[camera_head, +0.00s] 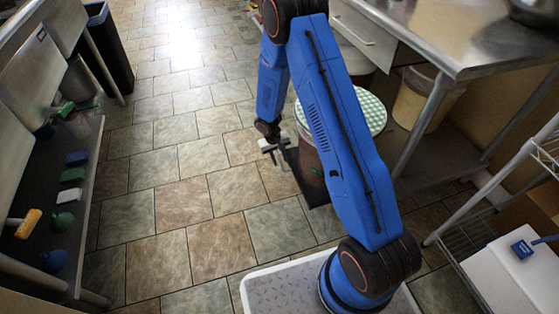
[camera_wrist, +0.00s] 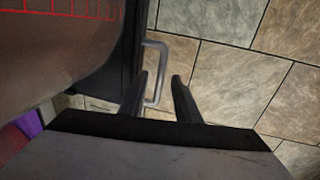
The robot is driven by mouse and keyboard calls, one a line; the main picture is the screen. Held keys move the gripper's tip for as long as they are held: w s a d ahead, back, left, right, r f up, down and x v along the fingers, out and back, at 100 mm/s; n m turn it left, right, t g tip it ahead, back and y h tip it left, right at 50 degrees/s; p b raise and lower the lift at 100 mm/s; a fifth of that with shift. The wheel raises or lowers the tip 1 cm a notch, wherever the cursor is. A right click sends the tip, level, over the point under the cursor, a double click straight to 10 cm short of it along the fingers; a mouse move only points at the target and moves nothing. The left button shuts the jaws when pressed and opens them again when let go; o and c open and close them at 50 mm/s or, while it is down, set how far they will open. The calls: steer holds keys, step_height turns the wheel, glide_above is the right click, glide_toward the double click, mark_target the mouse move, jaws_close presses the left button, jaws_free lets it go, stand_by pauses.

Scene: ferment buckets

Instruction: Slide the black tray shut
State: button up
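The black tray (camera_head: 316,193) sticks out onto the tiled floor in front of the bench, partly hidden behind my arm. A tall bucket (camera_head: 308,155) with a green-and-white checked lid (camera_head: 372,108) stands on it. In the wrist view the tray's dark edge (camera_wrist: 128,58) runs along the bucket's (camera_wrist: 60,70) right side. A grey U-shaped handle (camera_wrist: 161,60) juts from that edge. My gripper (camera_head: 270,148) is low at the tray's outer side. In the wrist view its two fingers (camera_wrist: 160,76) are apart, with the handle's bar between them; contact is not clear.
A steel bench (camera_head: 450,40) with a drawer stands behind the bucket. Another bucket (camera_head: 418,98) is under it. A wire rack (camera_head: 470,262) is at lower right. A low shelf (camera_head: 83,150) with brushes and sponges lines the left. The tiled floor between is clear.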

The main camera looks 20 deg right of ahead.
steer(key=shift+f, duration=0.45)
jaws_close()
steer(key=shift+d, duration=0.15)
steer(key=d, duration=2.1)
steer(key=w+d, duration=0.1)
steer(key=d, duration=0.9)
steer(key=shift+d, duration=0.4)
steer(key=shift+w+r, duration=0.1)
jaws_free()
steer(key=shift+d, duration=0.2)
